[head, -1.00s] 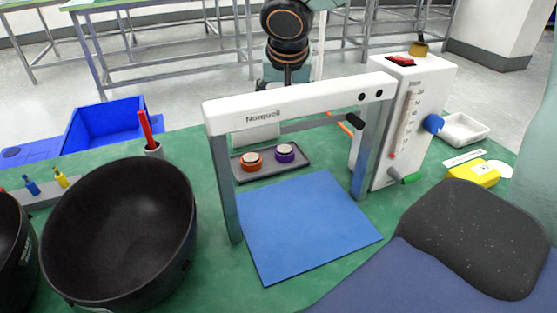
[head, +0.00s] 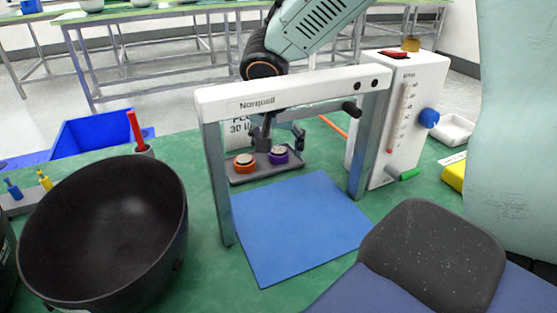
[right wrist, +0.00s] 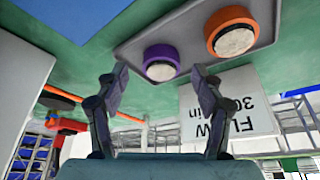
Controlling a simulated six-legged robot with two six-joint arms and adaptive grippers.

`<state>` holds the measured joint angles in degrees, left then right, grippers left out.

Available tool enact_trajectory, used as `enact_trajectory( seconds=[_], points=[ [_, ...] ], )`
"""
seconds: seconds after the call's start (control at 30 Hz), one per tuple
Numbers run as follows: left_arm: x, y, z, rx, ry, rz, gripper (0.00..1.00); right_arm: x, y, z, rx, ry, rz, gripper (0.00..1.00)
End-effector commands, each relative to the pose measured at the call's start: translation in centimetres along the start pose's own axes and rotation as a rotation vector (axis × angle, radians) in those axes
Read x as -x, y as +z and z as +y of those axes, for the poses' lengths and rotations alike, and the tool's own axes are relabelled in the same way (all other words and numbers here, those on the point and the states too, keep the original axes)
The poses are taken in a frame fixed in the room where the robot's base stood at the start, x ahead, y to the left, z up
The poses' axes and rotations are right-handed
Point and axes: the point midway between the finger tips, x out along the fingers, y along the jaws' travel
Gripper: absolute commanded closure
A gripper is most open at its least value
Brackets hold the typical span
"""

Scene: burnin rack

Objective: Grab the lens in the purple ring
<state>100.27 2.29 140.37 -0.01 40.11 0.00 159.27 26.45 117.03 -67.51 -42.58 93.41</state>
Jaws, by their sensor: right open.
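The purple ring (head: 279,155) with a pale lens in it sits on the right part of a small grey tray (head: 240,178), behind the white frame. An orange ring (head: 245,163) with another lens sits to its left. In the right wrist view, the purple ring (right wrist: 161,63) lies ahead of and between the spread fingers, and the orange ring (right wrist: 231,32) is up and to the right. My right gripper (head: 279,140) is open and empty, just behind and above the tray, seen through the frame. My left gripper is not in view.
The white frame (head: 290,92) stands between the head camera and the tray. A blue mat (head: 300,220) lies in front. A white flow meter box (head: 410,110) stands right. A black bowl (head: 105,230) is at left. A white sign (right wrist: 230,102) stands near the tray.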

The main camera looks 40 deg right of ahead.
Motion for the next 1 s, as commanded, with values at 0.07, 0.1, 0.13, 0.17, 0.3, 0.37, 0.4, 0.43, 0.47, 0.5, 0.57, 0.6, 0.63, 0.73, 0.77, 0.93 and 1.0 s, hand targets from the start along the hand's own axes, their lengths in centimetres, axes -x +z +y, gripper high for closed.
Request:
enact_trajectory(
  seconds=[0.07,0.1,0.13,0.17,0.3,0.37,0.4,0.43,0.47,0.5,0.57,0.6,0.63,0.73,0.77,0.93,1.0],
  points=[
    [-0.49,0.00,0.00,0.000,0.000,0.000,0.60,-1.12,0.09,-0.04,0.000,0.000,-0.001,0.32],
    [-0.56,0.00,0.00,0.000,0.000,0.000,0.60,-1.40,0.08,-0.05,0.001,0.000,-0.001,0.32],
    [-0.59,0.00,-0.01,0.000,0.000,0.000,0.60,-1.54,0.08,-0.07,0.001,0.000,-0.001,0.32],
    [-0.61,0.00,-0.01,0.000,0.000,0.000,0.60,-1.63,0.07,-0.09,0.001,0.000,-0.001,0.32],
    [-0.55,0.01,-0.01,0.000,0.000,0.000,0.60,-1.60,0.06,-0.19,0.003,-0.001,0.000,0.32],
    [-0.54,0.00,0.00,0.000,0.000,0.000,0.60,-1.57,0.06,-0.19,0.003,-0.001,0.000,0.32],
    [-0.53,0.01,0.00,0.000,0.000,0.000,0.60,-1.57,0.06,-0.19,0.003,-0.001,0.001,0.32],
    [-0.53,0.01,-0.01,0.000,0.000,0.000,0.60,-1.56,0.06,-0.19,0.003,-0.001,0.001,0.35],
    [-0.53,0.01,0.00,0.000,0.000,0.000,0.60,-1.56,0.06,-0.18,0.003,-0.001,0.001,0.37],
    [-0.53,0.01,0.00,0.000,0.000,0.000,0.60,-1.56,0.06,-0.18,0.003,-0.001,0.000,0.41],
    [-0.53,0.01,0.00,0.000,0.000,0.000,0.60,-1.56,0.06,-0.18,0.003,-0.001,0.000,0.46],
    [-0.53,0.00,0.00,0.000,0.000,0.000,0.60,-1.55,0.06,-0.18,0.003,-0.001,0.000,0.49],
    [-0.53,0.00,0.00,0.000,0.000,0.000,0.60,-1.55,0.07,-0.18,0.003,-0.001,0.000,0.52],
    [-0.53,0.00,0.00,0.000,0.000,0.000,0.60,-1.55,0.07,-0.18,0.003,-0.001,0.000,0.60],
    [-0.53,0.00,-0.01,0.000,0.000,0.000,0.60,-1.55,0.07,-0.18,0.003,-0.001,0.000,0.63],
    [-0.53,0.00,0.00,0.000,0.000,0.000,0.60,-1.55,0.06,-0.18,0.003,-0.001,0.001,0.76],
    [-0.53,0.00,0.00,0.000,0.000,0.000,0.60,-1.54,0.06,-0.18,0.003,-0.001,0.001,0.76]
  ],
)
